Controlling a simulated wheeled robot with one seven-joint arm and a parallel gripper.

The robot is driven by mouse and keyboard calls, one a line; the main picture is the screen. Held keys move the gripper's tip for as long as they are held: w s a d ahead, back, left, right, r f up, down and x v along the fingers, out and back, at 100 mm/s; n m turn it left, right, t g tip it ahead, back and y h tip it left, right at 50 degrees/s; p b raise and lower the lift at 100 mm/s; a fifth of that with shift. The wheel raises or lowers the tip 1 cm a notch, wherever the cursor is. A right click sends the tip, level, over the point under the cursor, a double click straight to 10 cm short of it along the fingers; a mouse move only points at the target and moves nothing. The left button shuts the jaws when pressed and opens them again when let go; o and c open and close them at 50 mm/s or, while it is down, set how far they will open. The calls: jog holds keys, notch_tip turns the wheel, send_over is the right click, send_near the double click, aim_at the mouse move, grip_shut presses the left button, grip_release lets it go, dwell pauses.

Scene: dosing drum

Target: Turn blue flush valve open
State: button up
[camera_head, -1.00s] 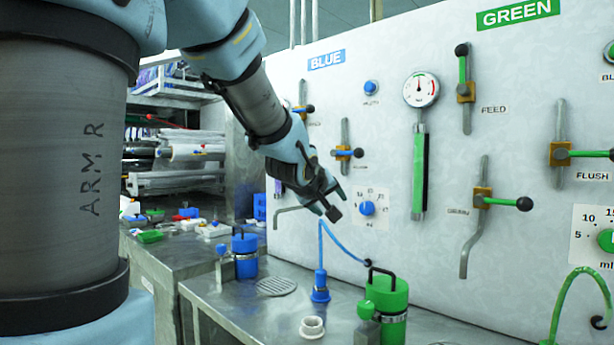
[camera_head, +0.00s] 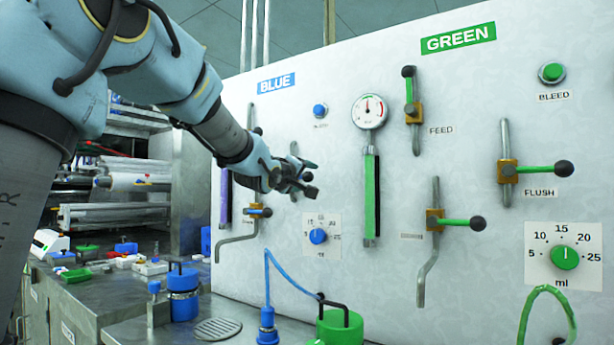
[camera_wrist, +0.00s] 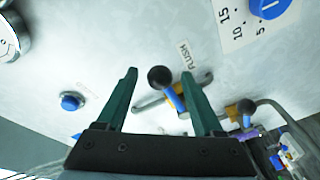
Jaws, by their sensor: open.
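The blue flush valve's lever (camera_wrist: 174,98) shows in the wrist view, with a black ball knob (camera_wrist: 160,78) at its end and the FLUSH label beside it. The lever lies across the valve's pipe. My gripper (camera_wrist: 158,74) is open, one finger on each side of the ball and lever, and nothing is gripped. Whether a finger touches the lever, I cannot tell. The right finger hides part of the valve body. In the head view my gripper (camera_head: 311,179) is at the panel under the BLUE label (camera_head: 280,79) and hides most of this valve.
Another blue-handled valve (camera_head: 258,211) sits below left of my gripper. A blue dial (camera_head: 318,236) is below it and a blue button (camera_head: 320,110) above. The gauge (camera_head: 370,111) with its green tube stands to the right. The green valves are farther right.

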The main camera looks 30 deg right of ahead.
jog(key=shift+x, duration=0.9)
grip_shut()
dwell(0.9)
